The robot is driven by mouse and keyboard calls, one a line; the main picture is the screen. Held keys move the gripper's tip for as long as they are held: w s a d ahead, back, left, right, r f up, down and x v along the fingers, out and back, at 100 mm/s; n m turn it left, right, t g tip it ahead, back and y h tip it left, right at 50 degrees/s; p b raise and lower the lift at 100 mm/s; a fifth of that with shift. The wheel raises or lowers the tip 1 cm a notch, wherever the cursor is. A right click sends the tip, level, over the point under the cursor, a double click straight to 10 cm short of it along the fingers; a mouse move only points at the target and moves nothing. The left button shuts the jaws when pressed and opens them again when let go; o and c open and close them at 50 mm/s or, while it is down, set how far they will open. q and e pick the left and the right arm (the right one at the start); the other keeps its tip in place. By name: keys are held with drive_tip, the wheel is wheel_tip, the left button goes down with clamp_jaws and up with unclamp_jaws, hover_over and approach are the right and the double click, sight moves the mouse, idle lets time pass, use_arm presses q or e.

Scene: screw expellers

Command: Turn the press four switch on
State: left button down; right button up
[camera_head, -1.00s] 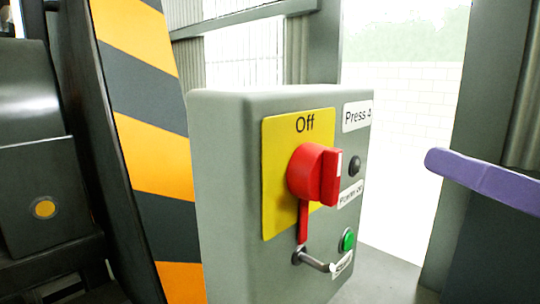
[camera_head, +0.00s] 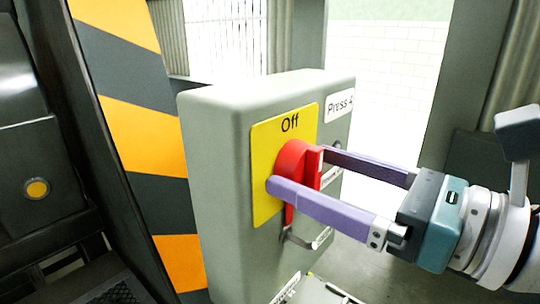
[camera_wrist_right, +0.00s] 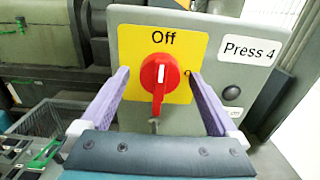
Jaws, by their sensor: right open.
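The press four switch is a red rotary knob (camera_head: 297,165) on a yellow plate (camera_head: 263,150) marked "Off", on the front of a grey box (camera_head: 215,170). A label (camera_head: 340,105) beside it reads "Press 4" in full in the right wrist view (camera_wrist_right: 248,50). In that view the knob (camera_wrist_right: 160,76) has its white mark at the top, toward "Off". My right gripper (camera_head: 298,168) is open, with its purple fingers on either side of the knob. In the right wrist view there are gaps between the knob and both fingers. My left gripper is not in view.
A yellow and dark striped post (camera_head: 150,130) stands left of the box. Dark machinery (camera_head: 30,150) is at the far left. A grey lever (camera_head: 293,238) sits below the knob, partly hidden. A grey pillar (camera_head: 460,70) stands at the right.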

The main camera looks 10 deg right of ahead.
drive_tip(key=shift+c, duration=0.3)
drive_tip(key=c, duration=1.3)
